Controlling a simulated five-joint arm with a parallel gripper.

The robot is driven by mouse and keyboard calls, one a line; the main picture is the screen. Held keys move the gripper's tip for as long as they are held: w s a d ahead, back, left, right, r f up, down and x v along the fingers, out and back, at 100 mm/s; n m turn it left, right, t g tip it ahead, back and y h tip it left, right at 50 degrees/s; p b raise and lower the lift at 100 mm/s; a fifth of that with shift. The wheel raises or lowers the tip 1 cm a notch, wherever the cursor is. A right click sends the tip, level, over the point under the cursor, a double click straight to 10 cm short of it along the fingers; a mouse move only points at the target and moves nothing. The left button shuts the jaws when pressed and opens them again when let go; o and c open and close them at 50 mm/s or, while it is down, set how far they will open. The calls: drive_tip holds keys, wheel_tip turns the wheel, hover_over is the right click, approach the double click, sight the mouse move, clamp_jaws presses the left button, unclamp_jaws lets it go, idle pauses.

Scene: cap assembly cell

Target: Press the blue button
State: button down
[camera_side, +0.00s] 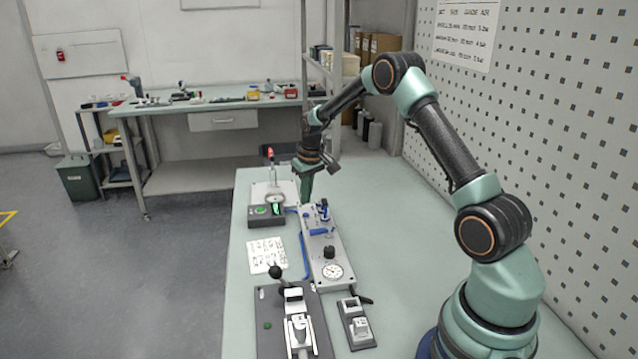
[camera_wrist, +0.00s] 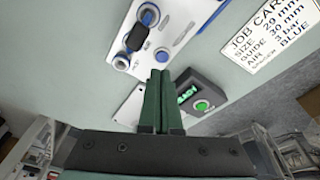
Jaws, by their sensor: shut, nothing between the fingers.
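The grey control panel (camera_side: 345,273) lies on the bench, with several blue parts at its far end. My gripper (camera_side: 306,201) is shut and empty, pointing down by the panel's far end. In the wrist view its fingers (camera_wrist: 163,74) appear beside the panel's end; contact is not clear.
A dark box with a green display (camera_side: 266,212) stands left of my gripper; it also shows in the wrist view (camera_wrist: 207,91). A job card (camera_side: 267,255) lies left of the panel. A black-handled lever fixture (camera_side: 270,310) stands in front. The bench right of the panel is clear.

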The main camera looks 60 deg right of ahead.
sight(306, 215)
drive_tip(key=shift+r, duration=1.75)
drive_tip(key=s+a+r+n+t, duration=0.1)
drive_tip(key=s+a+r, duration=0.3)
drive_tip(key=a+r, duration=0.3)
drive_tip(key=s+a+r+t, duration=0.1)
drive_tip(key=s+a+r, duration=0.2)
drive_tip(key=a+r, duration=0.35)
drive_tip(key=s+a+r+n+t, duration=0.1)
drive_tip(key=s+a+n, duration=0.1)
drive_tip(key=s+a, duration=0.7)
drive_tip(key=s, duration=0.5)
drive_tip(key=shift+s+a+r+t+y, duration=0.15)
drive_tip(key=shift+r+t+y, duration=0.15)
drive_tip(key=shift+y, duration=0.1)
